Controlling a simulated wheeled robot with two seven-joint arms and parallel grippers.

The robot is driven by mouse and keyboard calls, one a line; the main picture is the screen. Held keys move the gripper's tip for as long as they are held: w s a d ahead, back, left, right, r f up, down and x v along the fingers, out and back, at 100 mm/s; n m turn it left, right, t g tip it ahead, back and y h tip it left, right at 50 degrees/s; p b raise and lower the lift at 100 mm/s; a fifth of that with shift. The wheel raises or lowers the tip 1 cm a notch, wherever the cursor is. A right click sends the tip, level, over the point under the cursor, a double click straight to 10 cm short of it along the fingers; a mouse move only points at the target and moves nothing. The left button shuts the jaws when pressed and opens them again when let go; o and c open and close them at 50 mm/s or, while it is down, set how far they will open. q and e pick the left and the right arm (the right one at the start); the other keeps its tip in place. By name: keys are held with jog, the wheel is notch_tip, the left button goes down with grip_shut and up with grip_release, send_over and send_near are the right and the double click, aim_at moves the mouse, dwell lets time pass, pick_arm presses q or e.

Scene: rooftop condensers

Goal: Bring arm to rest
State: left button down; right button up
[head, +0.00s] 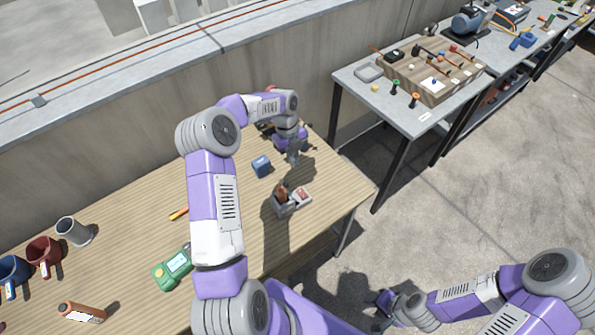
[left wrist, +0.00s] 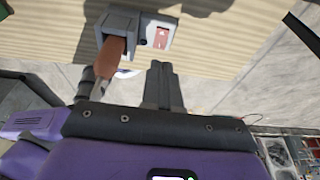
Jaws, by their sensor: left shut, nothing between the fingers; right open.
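My left arm reaches up over the wooden table, and its gripper (head: 293,159) points down above the tabletop. In the left wrist view the left gripper's fingers (left wrist: 160,82) are together with nothing between them. A grey box with a brown piece in it (head: 281,208) stands just nearer than this gripper; it also shows in the left wrist view (left wrist: 121,22). My right gripper (head: 381,305) hangs low over the concrete floor, apart from the table. It is open and appears empty.
On the wooden table (head: 130,215) are a blue block (head: 261,166), a green meter (head: 174,269), a grey cup (head: 74,231), and mugs at left. A wall (head: 120,120) runs behind. A grey table (head: 365,92) holds tools. Floor at right (head: 470,200) is clear.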

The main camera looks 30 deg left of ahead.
pick_arm(q)
jog(key=shift+v, duration=0.75)
jog(key=shift+w+a, duration=0.1)
jog(key=shift+a, duration=0.05)
